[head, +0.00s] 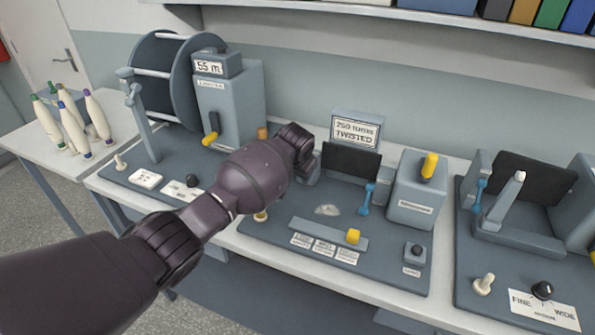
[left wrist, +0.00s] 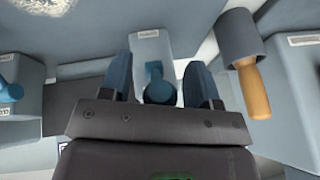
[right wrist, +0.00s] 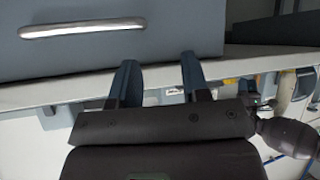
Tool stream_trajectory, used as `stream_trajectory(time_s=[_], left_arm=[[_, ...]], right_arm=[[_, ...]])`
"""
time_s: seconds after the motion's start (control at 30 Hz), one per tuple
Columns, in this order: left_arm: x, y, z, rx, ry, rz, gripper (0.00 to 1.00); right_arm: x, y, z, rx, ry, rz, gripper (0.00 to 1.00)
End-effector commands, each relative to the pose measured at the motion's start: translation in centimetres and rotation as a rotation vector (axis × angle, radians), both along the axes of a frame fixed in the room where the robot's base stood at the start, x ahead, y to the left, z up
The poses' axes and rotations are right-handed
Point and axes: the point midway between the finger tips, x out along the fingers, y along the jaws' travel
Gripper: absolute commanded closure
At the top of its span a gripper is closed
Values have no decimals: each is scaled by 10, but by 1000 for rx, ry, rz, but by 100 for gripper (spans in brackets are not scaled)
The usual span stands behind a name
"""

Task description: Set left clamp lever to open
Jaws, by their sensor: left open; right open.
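The left clamp lever (left wrist: 155,82) is blue and shows in the left wrist view on a grey clamp block (left wrist: 150,45). My left gripper (left wrist: 163,80) is open, with one finger on each side of the lever. I cannot tell whether the fingers touch it. In the head view my left arm (head: 250,175) hides this lever and the fingertips. The other blue lever (head: 367,197) stands on the right side of the twist tester; it also shows at the left edge of the left wrist view (left wrist: 8,90). My right gripper (right wrist: 160,78) is open and empty, near a bench edge.
A wooden crank handle (left wrist: 253,92) is close beside my left gripper. The twist tester has a yellow slider knob (head: 353,237) and a grey box with a yellow lever (head: 429,166). A reel (head: 160,75) stands left; another tester (head: 520,235) stands right.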

Motion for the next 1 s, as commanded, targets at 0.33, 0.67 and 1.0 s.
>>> stream_trajectory(time_s=[0.33,0.67,1.0], left_arm=[[0,0,0,0,0,0,78],[0,0,-1,-2,-6,0,100],[-6,1,-13,-75,-222,-1,100]], right_arm=[[0,0,0,0,0,0,57],[-1,0,0,0,1,0,57],[-1,0,-2,0,1,0,57]])
